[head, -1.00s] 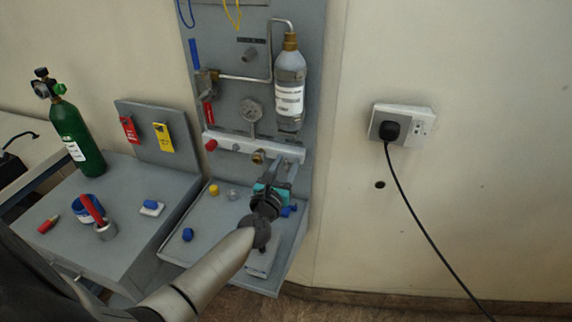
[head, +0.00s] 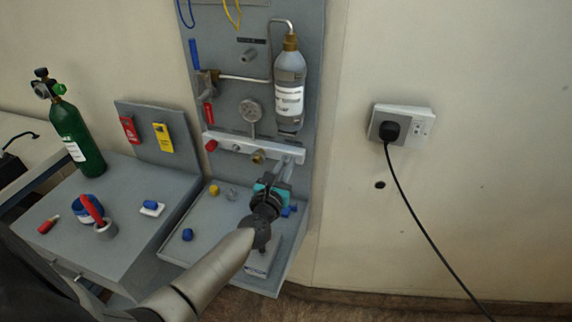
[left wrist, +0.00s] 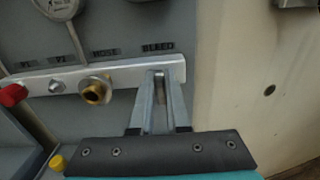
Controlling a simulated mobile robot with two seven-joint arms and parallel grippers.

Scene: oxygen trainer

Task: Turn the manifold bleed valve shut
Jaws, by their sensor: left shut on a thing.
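The white manifold bar (head: 230,144) runs across the lower part of the grey panel. It also shows in the left wrist view (left wrist: 125,77), with the BLEED label above its right end. My left gripper (head: 287,161) reaches up to that right end. In the left wrist view its two long fingers (left wrist: 159,76) converge under the label and are shut on the small grey bleed valve (left wrist: 159,92). The fingers hide most of the valve, so its turn position cannot be read. My right gripper is not in view.
A brass fitting (left wrist: 96,91) sits on the manifold just left of my fingers. A gauge (head: 250,110) and a grey bottle (head: 290,85) are above. The grey tray (head: 207,222) below holds small caps. A green cylinder (head: 75,135) stands at left.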

